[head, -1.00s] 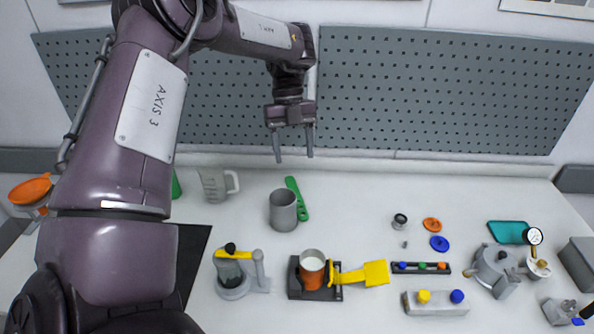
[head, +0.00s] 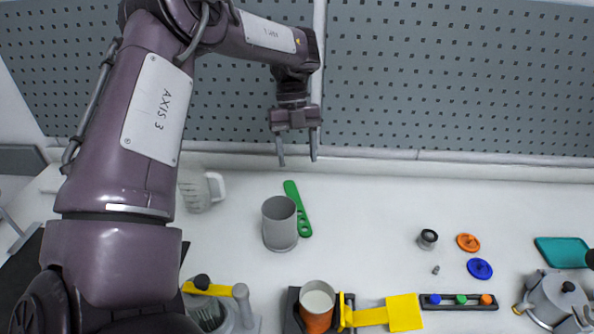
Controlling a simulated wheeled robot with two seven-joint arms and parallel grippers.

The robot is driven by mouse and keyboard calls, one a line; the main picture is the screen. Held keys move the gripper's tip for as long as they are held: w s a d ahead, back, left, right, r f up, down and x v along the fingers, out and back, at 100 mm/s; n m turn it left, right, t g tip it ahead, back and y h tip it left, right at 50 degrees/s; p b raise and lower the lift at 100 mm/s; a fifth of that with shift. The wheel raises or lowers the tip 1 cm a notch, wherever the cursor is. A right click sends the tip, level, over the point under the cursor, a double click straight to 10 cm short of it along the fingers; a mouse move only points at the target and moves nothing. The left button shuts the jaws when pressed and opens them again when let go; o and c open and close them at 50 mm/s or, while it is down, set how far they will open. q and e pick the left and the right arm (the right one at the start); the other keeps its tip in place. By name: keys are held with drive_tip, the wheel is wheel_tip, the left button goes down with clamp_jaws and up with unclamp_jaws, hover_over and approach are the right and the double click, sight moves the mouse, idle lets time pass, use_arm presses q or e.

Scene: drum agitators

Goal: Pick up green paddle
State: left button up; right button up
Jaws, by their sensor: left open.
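The green paddle (head: 302,222) lies on the white bench in the head view, behind and to the right of a grey cup (head: 278,222). Its narrow handle end points away toward the pegboard, and its near end has holes. The cup may hide part of its near left edge. My left gripper (head: 297,162) hangs above the back of the bench with its fingers pointing down. It is open and empty, just beyond the far end of the paddle in the picture. My right gripper is not in view.
A clear jug (head: 198,190) stands left of the cup. In front are an orange cup with a white top (head: 317,305), a yellow paddle (head: 402,313) and a yellow-topped device (head: 210,300). The pegboard (head: 450,80) rises behind.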

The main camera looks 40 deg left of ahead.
use_arm(q)
drive_tip(key=b, duration=0.7)
approach(301, 217)
drive_tip(key=b+x, duration=0.2)
drive_tip(key=b, duration=0.1)
drive_tip(key=shift+f, duration=0.1)
drive_tip(key=shift+d+f, duration=0.15)
drive_tip(key=shift+f, duration=0.05)
drive_tip(key=x, duration=0.5)
drive_tip(key=shift+s, duration=0.1)
drive_tip(key=shift+c, duration=0.5)
drive_tip(key=shift+r, duration=0.1)
drive_tip(key=c, duration=1)
drive_tip(key=shift+c, duration=0.2)
drive_tip(key=shift+r, duration=0.1)
